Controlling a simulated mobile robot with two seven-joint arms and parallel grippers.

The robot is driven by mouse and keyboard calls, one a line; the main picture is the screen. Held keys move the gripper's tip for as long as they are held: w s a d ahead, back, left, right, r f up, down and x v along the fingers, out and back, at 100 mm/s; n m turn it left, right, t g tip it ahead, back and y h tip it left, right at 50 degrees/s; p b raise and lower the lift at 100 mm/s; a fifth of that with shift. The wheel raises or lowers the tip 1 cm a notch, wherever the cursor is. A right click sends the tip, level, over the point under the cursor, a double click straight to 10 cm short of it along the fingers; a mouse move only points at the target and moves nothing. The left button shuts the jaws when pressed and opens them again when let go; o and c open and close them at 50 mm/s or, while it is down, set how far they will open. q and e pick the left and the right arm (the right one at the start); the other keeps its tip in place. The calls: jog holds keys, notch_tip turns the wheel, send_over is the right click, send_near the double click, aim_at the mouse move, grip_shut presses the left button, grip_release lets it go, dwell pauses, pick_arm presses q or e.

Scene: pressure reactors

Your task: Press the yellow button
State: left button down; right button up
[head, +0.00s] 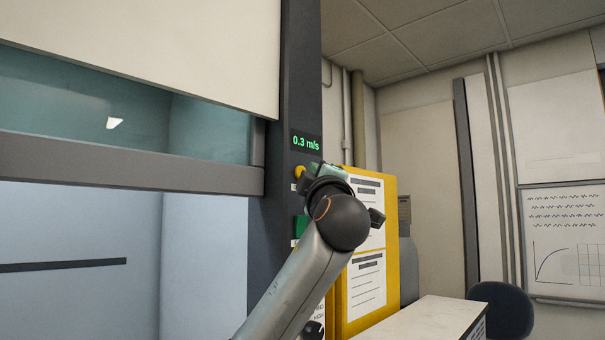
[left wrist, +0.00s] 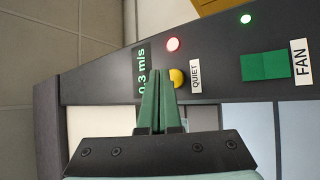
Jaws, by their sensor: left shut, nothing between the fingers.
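The yellow button (head: 299,171) is a small round knob on the dark vertical post, just below the green 0.3 m/s display (head: 305,143). In the left wrist view the yellow button (left wrist: 178,78) lies beside the QUIET label, just right of my fingertips, with its edge close to the right finger. My left gripper (head: 318,168) is right of the button in the head view, mostly hidden behind my own wrist. In the wrist view its green fingers (left wrist: 160,76) are together and empty. I cannot tell whether they touch the panel. My right gripper is not in view.
A green FAN button (left wrist: 265,66) is on the same post, as are a lit red lamp (left wrist: 173,44) and a green lamp (left wrist: 246,19). A glass sash (head: 90,100) is at left. A yellow board (head: 390,210) with papers and a white counter (head: 430,318) are at right.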

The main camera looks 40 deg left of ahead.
pick_arm(q)
jog(key=shift+w+a, duration=0.1)
jog(key=shift+a, duration=0.3)
jog(key=shift+a, duration=0.4)
dwell(0.8)
jog(key=shift+d, duration=0.1)
jog(key=shift+d+b, duration=0.35)
jog(key=shift+d, duration=0.35)
jog(key=d, duration=0.5)
jog(key=shift+s, duration=0.3)
dwell(0.6)
